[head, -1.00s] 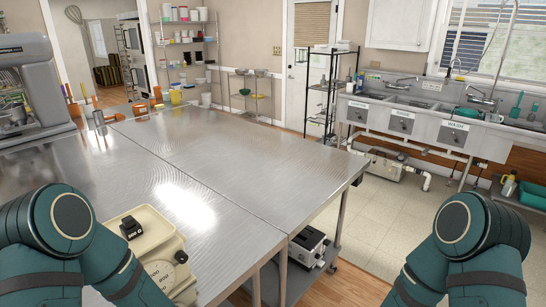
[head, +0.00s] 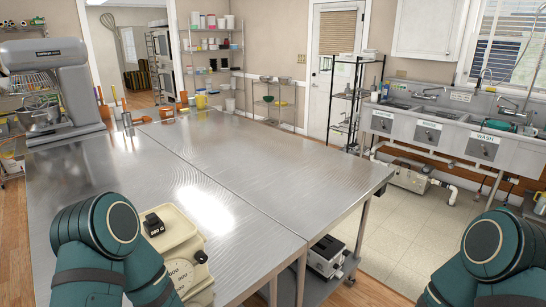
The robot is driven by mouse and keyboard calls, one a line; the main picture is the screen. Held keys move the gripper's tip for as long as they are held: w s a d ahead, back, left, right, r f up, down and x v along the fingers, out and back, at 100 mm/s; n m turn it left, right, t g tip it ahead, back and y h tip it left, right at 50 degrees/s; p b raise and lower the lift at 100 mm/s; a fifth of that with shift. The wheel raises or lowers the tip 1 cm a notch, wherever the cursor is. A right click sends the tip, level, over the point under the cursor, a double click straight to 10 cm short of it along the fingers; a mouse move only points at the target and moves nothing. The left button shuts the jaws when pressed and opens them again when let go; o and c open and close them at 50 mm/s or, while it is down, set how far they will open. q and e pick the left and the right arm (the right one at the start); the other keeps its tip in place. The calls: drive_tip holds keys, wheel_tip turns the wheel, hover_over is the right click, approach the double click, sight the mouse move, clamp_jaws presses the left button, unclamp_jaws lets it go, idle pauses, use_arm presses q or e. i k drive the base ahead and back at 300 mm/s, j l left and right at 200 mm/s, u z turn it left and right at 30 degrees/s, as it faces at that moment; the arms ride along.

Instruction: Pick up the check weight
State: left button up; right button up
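A small black check weight (head: 153,224) sits on the cream platform of a kitchen scale (head: 180,230). The scale stands near the front of the steel table (head: 260,185). My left arm is just left of the weight and partly covers the scale's left side. My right arm is at the lower right, away from the table. Neither gripper shows, so I cannot see whether they are open or shut.
A large stand mixer (head: 70,90) stands at the table's back left. Orange-handled tools (head: 125,112) and a yellow container (head: 201,101) are at the far edge. The table middle is clear. Wash basins (head: 480,145) line the right wall, with open floor before them.

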sight(152, 225)
drive_tip(key=u, duration=1.05)
